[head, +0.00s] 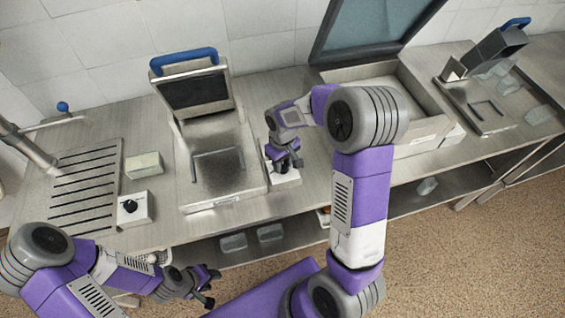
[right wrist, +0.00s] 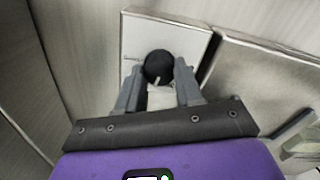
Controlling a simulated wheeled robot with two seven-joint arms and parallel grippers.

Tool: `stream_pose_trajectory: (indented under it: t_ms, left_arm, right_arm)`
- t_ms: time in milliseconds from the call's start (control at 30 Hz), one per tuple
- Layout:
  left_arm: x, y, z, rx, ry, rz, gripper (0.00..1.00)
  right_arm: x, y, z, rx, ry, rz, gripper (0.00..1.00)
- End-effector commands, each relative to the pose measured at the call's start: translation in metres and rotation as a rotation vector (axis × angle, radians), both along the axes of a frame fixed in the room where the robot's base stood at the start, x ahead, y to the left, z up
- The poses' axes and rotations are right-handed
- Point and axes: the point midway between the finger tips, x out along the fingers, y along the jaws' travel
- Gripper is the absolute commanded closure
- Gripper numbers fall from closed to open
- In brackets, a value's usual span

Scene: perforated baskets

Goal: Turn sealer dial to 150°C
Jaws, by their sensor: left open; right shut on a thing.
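The sealer dial is a round black knob with a white pointer mark, and in the right wrist view the dial (right wrist: 159,65) sits on a white control box (right wrist: 185,36). My right gripper (right wrist: 159,78) is shut on the dial, one finger on each side of it. The pointer mark faces toward my gripper; the scale markings are too small to read. In the head view my right gripper (head: 287,164) covers the dial, and part of its white box (head: 290,177) shows below. My left gripper (head: 207,286) is open and empty, low in front of the counter.
The metal press with a blue handle (head: 184,60) stands left of the dial box. Further left are another white box with a black knob (head: 129,206), a pale block (head: 144,165) and a slotted drain plate (head: 85,190). An open-lidded box (head: 430,97) stands to the right.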

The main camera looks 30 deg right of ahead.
Motion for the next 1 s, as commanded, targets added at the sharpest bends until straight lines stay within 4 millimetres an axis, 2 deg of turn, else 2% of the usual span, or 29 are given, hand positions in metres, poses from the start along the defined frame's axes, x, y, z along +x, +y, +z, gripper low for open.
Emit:
stream_pose_trajectory:
  t_ms: [433, 1000]
  left_arm:
    - [0.0, -0.0001, -0.0022, 0.0, 0.0, 0.0, 0.57]
    - [0.0, 0.0, -0.0023, 0.0, 0.0, 0.0, 0.57]
  right_arm:
    - [0.0011, -0.0005, 0.0013, -0.001, -0.004, -0.266, 0.95]
    - [0.0011, -0.0008, 0.0014, -0.001, -0.004, -0.321, 0.95]
